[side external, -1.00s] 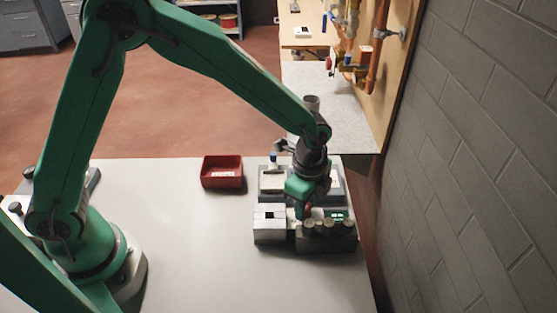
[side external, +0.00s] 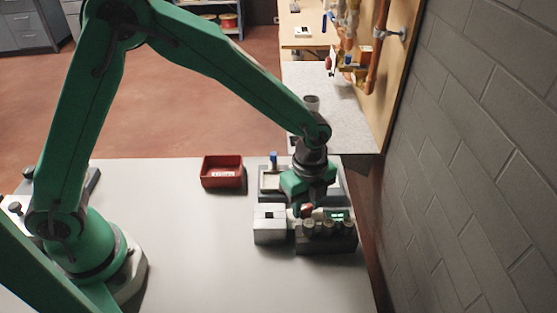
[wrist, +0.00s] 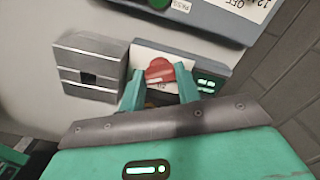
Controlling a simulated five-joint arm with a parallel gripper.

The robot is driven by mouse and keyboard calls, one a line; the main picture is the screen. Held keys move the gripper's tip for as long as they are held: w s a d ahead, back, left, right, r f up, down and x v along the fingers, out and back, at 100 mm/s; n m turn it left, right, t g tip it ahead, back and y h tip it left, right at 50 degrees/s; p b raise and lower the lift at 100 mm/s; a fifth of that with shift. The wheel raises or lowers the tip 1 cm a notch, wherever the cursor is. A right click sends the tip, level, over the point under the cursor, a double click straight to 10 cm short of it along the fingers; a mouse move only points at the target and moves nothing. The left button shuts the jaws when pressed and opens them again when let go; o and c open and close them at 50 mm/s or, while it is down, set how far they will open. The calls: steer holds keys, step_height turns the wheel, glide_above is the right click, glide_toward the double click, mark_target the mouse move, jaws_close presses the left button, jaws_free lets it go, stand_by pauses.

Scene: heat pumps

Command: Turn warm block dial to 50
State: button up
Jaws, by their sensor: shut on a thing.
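The warm block unit (side external: 326,236) stands near the right end of the white table, with a small lit green display (side external: 337,216) on it. In the wrist view its red dial (wrist: 159,70) lies between the two green fingers of my gripper (wrist: 160,77), and the green display (wrist: 207,82) is to its right. The digits are too small to read. My gripper (side external: 306,207) points down over the unit in the side view and is shut on the red dial. The fingers hide part of the dial's scale.
A pale metal block (wrist: 88,72) with a dark square hole sits left of the dial. A red bin (side external: 222,172) stands on the table to the left. Another grey-white unit lies just behind. A grey block wall (side external: 480,150) rises at the right.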

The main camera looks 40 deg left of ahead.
mark_target(306, 207)
steer(key=o, duration=1)
step_height(306, 207, up, 8)
steer(key=shift+f, duration=0.25)
steer(key=shift+r, duration=0.2)
